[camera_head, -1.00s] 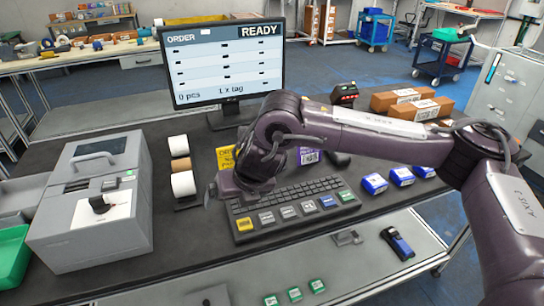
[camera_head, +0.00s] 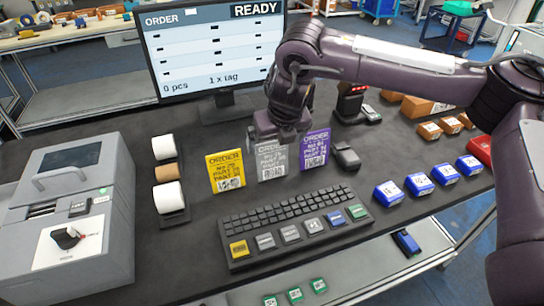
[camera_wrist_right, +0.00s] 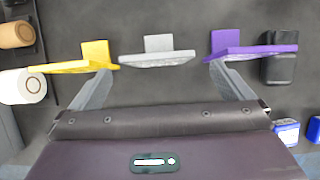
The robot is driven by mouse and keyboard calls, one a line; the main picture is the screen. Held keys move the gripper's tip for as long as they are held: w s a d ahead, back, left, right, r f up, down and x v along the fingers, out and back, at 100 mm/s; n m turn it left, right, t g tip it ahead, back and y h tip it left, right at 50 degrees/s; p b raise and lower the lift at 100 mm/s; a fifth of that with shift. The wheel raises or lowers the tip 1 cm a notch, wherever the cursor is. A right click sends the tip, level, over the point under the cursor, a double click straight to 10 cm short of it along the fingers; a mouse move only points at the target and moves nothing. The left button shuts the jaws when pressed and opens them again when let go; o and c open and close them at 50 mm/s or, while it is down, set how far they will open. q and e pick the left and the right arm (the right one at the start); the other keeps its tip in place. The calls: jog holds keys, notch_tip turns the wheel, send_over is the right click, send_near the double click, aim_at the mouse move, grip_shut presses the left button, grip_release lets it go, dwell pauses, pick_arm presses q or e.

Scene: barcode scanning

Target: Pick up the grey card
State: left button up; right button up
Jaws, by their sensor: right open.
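The grey card (camera_head: 271,160) stands upright on the dark table between the yellow card (camera_head: 225,171) and the purple card (camera_head: 314,150). My right gripper (camera_head: 278,134) is over the grey card's top in the head view. In the right wrist view the grey card (camera_wrist_right: 157,59) lies between the two spread fingers of my right gripper (camera_wrist_right: 157,82). The left fingertip is close to the yellow card (camera_wrist_right: 85,59) and the right fingertip close to the purple card (camera_wrist_right: 252,48); I cannot tell whether they touch. The jaws are open and empty. My left gripper is not in view.
The keyboard (camera_head: 294,223) lies in front of the cards. A monitor (camera_head: 212,55) stands behind them. Paper rolls (camera_head: 168,174) and a printer (camera_head: 72,215) are at the left. Blue boxes (camera_head: 388,193) and a black mouse-like object (camera_head: 346,157) are at the right.

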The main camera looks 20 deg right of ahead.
aim_at(272, 149)
jog(key=shift+a+f, duration=0.1)
jog(key=shift+f, duration=0.3)
jog(key=p+x, duration=0.1)
jog(key=x, duration=0.4)
jog(key=shift+w+p, duration=0.2)
jog(key=shift+p, duration=0.1)
jog(key=c, duration=0.9)
jog(key=shift+c, duration=0.5)
jog(key=shift+r, duration=0.2)
